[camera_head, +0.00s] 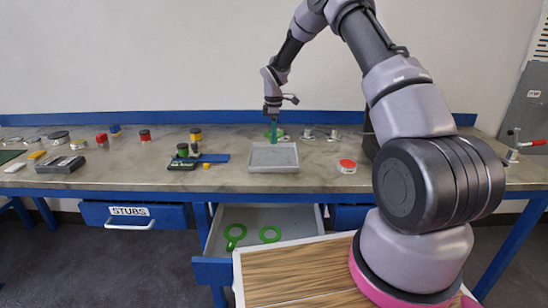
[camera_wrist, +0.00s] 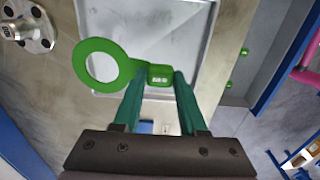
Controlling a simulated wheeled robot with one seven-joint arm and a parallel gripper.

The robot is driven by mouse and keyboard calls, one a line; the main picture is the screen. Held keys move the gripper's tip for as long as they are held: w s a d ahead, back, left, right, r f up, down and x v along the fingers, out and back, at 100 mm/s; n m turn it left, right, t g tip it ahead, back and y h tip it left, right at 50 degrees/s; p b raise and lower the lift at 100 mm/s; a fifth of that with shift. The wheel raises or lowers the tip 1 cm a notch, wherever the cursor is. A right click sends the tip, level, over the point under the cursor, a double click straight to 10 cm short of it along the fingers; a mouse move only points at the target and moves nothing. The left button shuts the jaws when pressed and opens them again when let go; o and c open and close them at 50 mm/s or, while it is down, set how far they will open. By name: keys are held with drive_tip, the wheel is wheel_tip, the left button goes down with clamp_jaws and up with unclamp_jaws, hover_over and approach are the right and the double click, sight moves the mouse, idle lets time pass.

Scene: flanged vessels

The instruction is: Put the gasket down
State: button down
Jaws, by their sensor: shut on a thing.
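A green gasket (camera_wrist: 118,60), a flat ring with a tab marked by a small label, shows in the wrist view. My gripper (camera_wrist: 161,80) is shut on its tab, with a green finger on each side. The ring sticks out to the left over a grey tray (camera_wrist: 150,15). In the head view my gripper (camera_head: 273,138) points down at the back edge of the tray (camera_head: 273,168) on the bench. A little green of the gasket (camera_head: 268,134) shows there beside the fingers. The gap between gasket and tray is hard to tell.
An open drawer (camera_head: 215,243) below the bench holds two green ring-shaped pieces (camera_head: 235,236). A red-topped round tin (camera_head: 347,166) stands right of the tray. A blue tool (camera_head: 213,158) lies to its left. Metal flanged parts (camera_head: 308,133) stand behind. The wrist view shows a flange (camera_wrist: 28,30).

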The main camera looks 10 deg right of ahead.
sight(274, 161)
wheel_tip(274, 161, down, 8)
drive_tip(key=shift+s+f, duration=0.1)
idle(0.4)
drive_tip(key=shift+c, duration=2.3)
unclamp_jaws()
drive_tip(key=shift+f, duration=0.1)
